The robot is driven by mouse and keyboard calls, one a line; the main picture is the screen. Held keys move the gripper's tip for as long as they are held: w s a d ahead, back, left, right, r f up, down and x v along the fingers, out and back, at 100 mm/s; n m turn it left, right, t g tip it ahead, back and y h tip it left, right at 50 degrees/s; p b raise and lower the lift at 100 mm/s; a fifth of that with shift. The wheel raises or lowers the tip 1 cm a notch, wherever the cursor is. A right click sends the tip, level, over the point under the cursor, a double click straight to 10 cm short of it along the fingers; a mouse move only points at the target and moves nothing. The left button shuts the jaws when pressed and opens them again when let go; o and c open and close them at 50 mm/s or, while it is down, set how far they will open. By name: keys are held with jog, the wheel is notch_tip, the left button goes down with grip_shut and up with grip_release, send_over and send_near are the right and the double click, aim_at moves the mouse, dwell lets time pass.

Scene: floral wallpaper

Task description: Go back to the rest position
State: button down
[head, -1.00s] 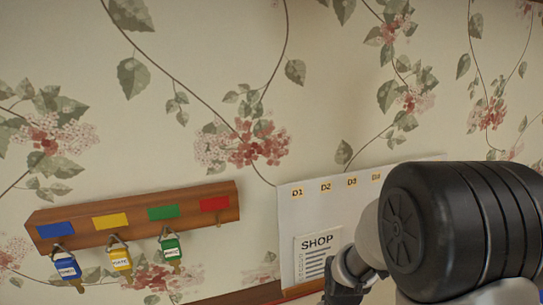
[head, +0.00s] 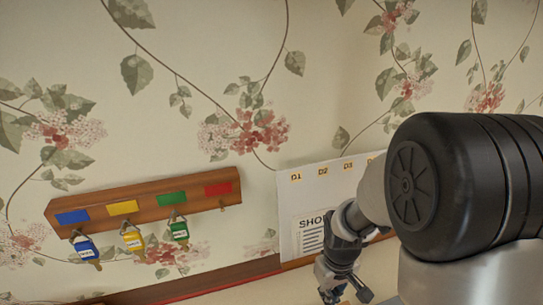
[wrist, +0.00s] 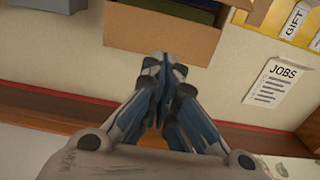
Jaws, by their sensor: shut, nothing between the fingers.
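My gripper (head: 345,292) shows at the lower right of the head view, below my large black arm joint, in front of the wall and the white board (head: 284,215). In the wrist view my gripper (wrist: 165,62) has its fingers together with nothing between them. The fingertips overlap the front of a cardboard box (wrist: 130,30) in that picture; I cannot tell how far apart they are.
A wooden key rack (head: 150,212) hangs on the left, with blue, yellow and green tagged keys; the red-labelled place (head: 218,188) has no key. The wrist view shows a JOBS sheet (wrist: 268,85), a yellow panel (wrist: 275,22) and a grey object (wrist: 50,5).

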jog(key=shift+r, duration=0.15)
jog(key=s+r+m+t+b, duration=0.3)
jog(key=s+r+t, duration=0.1)
jog(key=s+r, duration=1.1)
notch_tip(320, 180, up, 4)
jog(key=shift+m+t, duration=0.3)
